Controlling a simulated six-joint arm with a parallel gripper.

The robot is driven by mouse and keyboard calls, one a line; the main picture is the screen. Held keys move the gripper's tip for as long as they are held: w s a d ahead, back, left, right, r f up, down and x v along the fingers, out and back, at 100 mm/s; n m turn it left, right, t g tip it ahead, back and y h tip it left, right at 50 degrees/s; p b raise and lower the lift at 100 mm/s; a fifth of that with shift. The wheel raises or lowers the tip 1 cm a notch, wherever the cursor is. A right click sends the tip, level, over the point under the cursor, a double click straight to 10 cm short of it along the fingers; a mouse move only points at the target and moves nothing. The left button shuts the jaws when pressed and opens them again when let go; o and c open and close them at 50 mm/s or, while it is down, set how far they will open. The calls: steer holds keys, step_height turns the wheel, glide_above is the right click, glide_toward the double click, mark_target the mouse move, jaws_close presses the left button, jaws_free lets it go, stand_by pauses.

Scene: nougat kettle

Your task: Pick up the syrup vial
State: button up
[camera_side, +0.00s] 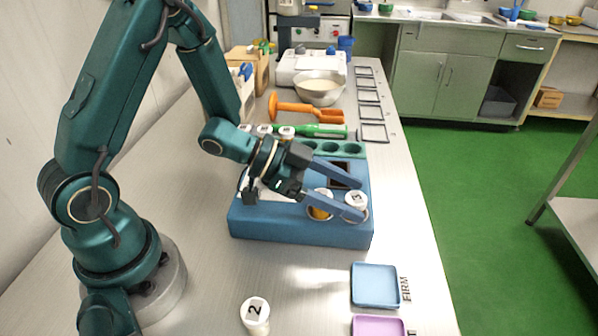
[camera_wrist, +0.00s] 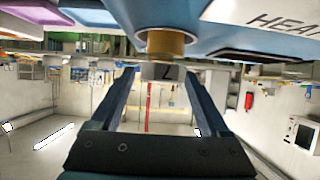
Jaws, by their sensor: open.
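A vial with an amber body (camera_side: 319,212) and a pale top stands at the blue block (camera_side: 285,228). A white cap with a dark mark (camera_side: 356,199) is beside it to the right, between my fingertips. My gripper (camera_side: 358,200) is open, one finger on each side of this cap, with no clear contact. The lower finger hides part of the vials in the side view.
A vial marked 2 (camera_side: 255,313) stands on the table in front. A blue tray (camera_side: 376,286) and a purple tray (camera_side: 378,326) are at front right. Behind the block are an orange tool (camera_side: 300,108), a bowl (camera_side: 319,88) and square frames (camera_side: 373,112).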

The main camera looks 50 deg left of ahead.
steer(key=shift+x, duration=0.95)
jaws_close()
steer(key=shift+r, duration=0.2)
